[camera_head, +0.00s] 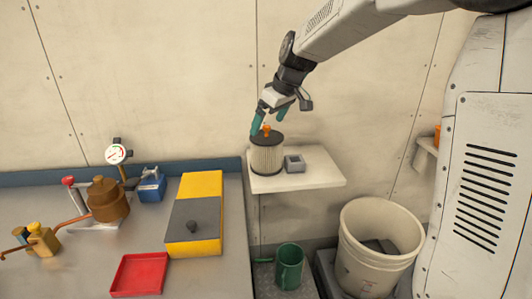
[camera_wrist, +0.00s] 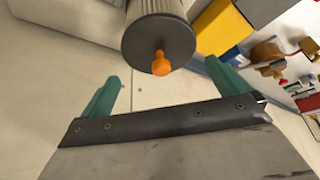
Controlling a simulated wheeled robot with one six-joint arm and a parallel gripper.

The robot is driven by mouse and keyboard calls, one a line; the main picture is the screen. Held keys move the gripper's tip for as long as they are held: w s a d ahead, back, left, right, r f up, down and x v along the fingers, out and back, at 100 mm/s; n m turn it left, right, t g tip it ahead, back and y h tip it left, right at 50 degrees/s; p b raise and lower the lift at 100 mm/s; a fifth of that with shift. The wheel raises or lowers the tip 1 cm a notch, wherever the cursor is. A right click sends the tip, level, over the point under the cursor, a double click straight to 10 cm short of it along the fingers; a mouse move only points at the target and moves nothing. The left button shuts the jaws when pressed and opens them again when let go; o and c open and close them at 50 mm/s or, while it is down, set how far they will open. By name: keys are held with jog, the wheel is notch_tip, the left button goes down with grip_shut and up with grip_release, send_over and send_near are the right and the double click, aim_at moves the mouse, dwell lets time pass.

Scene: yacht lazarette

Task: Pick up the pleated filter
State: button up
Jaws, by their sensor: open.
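The pleated filter (camera_head: 266,158) stands upright on a small white wall shelf (camera_head: 325,180). It is a pale ribbed cylinder with a dark top cap and an orange knob. In the wrist view the filter (camera_wrist: 158,35) shows its dark cap toward me, with the orange knob (camera_wrist: 161,64) at the cap's middle. My gripper (camera_head: 267,118) is just above the filter, its teal fingers pointing down. In the wrist view my gripper (camera_wrist: 168,86) is open, its two fingers spread apart below the knob in the picture. Nothing is between the fingers, and the knob appears untouched.
A small grey block (camera_head: 295,163) sits right beside the filter on the shelf. The bench at left holds a yellow and grey case (camera_head: 205,190), a red tray (camera_head: 138,274), a gauge (camera_head: 117,153) and brass fittings. A green mug (camera_head: 289,266) and a white bucket (camera_head: 380,235) are below.

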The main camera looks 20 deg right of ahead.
aim_at(267, 126)
jog(key=x, duration=0.4)
jog(key=shift+a+f, duration=0.15)
jog(key=shift+f, duration=0.2)
jog(key=shift+s, duration=0.1)
jog(key=c, duration=0.7)
jog(key=shift+r, duration=0.15)
